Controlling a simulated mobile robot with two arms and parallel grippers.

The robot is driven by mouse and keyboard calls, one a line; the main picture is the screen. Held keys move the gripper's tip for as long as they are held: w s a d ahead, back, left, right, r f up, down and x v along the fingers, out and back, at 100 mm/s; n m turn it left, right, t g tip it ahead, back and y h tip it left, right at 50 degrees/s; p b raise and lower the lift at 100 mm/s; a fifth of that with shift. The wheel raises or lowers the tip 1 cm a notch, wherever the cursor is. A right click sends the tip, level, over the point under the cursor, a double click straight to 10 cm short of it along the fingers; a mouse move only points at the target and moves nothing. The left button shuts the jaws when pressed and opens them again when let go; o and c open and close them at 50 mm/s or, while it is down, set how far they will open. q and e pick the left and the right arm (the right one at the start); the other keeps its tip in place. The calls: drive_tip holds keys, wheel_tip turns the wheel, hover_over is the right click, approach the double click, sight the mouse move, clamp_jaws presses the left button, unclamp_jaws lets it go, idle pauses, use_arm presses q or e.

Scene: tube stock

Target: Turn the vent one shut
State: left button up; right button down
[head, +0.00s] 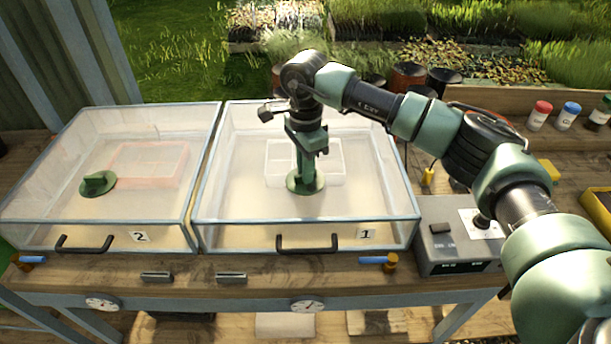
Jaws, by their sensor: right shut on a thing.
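Vent one is a green round disc (298,187) on the clear lid of the case labelled 1 (365,234). My right gripper (305,170) points down at it from above and is shut on its knob. The fingers hide the knob, so I cannot tell which way it is turned. A matching green vent (97,183) with a raised grip lies on the lid of the case labelled 2 (140,236), to the left. My left gripper is not in view.
Both cases have dark front handles (307,243) and stand side by side on a wooden bench. A grey control box (445,262) stands right of case 1, under my right arm. Capped jars (540,113) stand at the back right. Blue-handled valves (375,260) sit along the front edge.

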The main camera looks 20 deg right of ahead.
drive_tip(key=m+b, duration=0.2)
drive_tip(key=m, duration=0.3)
idle(0.6)
drive_tip(key=shift+r, duration=0.1)
drive_tip(key=c, duration=1.5)
unclamp_jaws()
wheel_tip(320, 180, up, 8)
drive_tip(key=shift+f+b, duration=0.15)
drive_tip(key=shift+b, duration=0.85)
drive_tip(key=shift+f, duration=0.1)
